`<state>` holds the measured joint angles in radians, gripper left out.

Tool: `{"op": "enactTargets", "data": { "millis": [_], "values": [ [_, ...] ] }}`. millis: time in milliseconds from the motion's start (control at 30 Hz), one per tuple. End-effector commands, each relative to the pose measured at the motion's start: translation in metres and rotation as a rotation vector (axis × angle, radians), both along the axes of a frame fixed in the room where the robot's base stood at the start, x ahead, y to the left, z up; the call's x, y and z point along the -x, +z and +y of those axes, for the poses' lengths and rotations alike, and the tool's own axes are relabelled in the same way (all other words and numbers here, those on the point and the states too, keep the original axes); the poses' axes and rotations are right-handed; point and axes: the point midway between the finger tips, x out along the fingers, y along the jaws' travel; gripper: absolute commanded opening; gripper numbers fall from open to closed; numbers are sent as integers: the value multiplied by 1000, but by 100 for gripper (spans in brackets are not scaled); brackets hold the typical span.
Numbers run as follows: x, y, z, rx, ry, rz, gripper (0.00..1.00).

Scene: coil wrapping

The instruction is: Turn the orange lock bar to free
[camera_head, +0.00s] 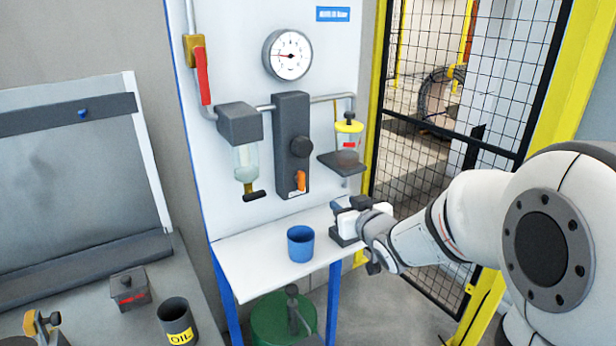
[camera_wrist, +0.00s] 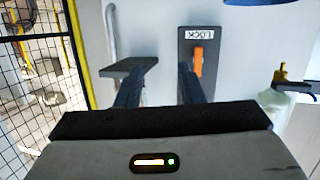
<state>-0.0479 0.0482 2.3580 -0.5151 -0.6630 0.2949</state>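The orange lock bar (camera_head: 300,181) sits low on the dark grey panel block (camera_head: 291,130), under a round black knob. My gripper (camera_head: 340,213) is in front of the panel, below and right of the bar in the head view. In the wrist view its two dark fingers (camera_wrist: 160,76) are apart with nothing between them. The bar shows just right of the right finger's tip; I cannot tell the distance between them.
A blue cup (camera_head: 300,244) stands on the white shelf (camera_head: 262,278) left of my gripper. A glass bowl unit (camera_head: 241,135) and a yellow-topped oiler (camera_head: 348,135) with a dark ledge (camera_head: 341,162) flank the block. A mesh fence (camera_head: 440,130) closes the right side.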

Motion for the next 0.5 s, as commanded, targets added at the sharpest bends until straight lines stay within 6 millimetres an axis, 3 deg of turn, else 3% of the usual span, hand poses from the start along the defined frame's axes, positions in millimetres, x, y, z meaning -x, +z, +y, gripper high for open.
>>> {"op": "enactTargets", "data": {
  "millis": [100, 200, 367, 500],
  "values": [
    [-8, 4, 27, -72, 111, -93, 35],
    [-9, 8, 41, -117, 176, -144, 35],
    [-12, 12, 53, -149, 220, -176, 35],
    [-26, 13, 63, -152, 224, -178, 35]
  ]
}}
